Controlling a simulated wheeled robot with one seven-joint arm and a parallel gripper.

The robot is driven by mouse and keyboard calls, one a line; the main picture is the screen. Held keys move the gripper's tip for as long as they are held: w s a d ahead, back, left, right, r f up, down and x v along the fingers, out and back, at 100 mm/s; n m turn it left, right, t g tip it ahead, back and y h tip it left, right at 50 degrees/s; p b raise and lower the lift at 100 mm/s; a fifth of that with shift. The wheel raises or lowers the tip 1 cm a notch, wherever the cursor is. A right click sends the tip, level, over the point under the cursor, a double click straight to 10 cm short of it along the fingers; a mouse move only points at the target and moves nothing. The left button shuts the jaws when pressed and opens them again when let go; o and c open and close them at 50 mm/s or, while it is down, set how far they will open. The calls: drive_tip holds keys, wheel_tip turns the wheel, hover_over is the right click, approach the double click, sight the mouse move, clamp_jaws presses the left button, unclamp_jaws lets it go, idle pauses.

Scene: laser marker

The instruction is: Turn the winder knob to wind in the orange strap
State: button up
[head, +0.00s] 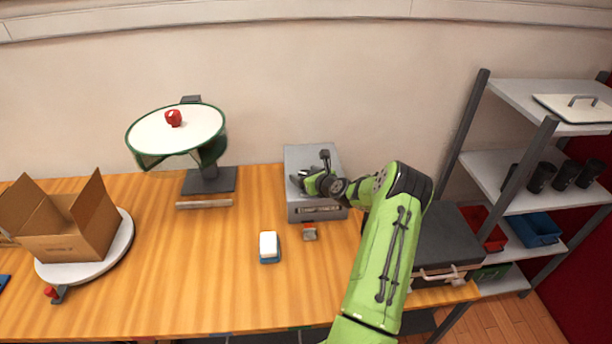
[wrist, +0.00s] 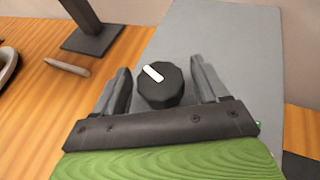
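The winder knob (wrist: 160,88) is black and round with a white pointer mark, seen in the wrist view on top of a grey box (wrist: 225,50). My gripper (wrist: 160,76) is open, with one finger on each side of the knob and a narrow gap showing at both sides. In the head view my gripper (head: 308,180) is over the top of the grey box (head: 297,160) and hides the knob. A slot shows in the box's front face. I cannot make out an orange strap; a small red and grey piece (head: 309,232) lies in front of the box.
A white and blue block (head: 268,246) sits on the wooden table (head: 200,290). Left are a round tilted plate on a stand (head: 190,130) and an open carton (head: 75,235) on a turntable. A dark case (head: 445,250) and a shelf rack (head: 510,160) stand right.

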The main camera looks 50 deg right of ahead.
drive_tip(key=c, duration=0.8)
drive_tip(key=shift+d+f+n+y+b, duration=0.15)
drive_tip(key=shift+n+y+b, duration=0.55)
drive_tip(key=shift+n+y, duration=0.6)
drive_tip(key=shift+c, duration=0.2)
drive_tip(key=shift+n+y+b, duration=0.35)
drive_tip(key=shift+n+y, duration=0.55)
drive_tip(key=shift+y, duration=0.3)
drive_tip(key=shift+r, duration=0.2)
drive_tip(key=o, duration=0.9)
drive_tip(key=shift+o, duration=0.2)
drive_tip(key=v, duration=1.5)
drive_tip(key=shift+s+p, duration=0.3)
drive_tip(key=shift+s, duration=0.1)
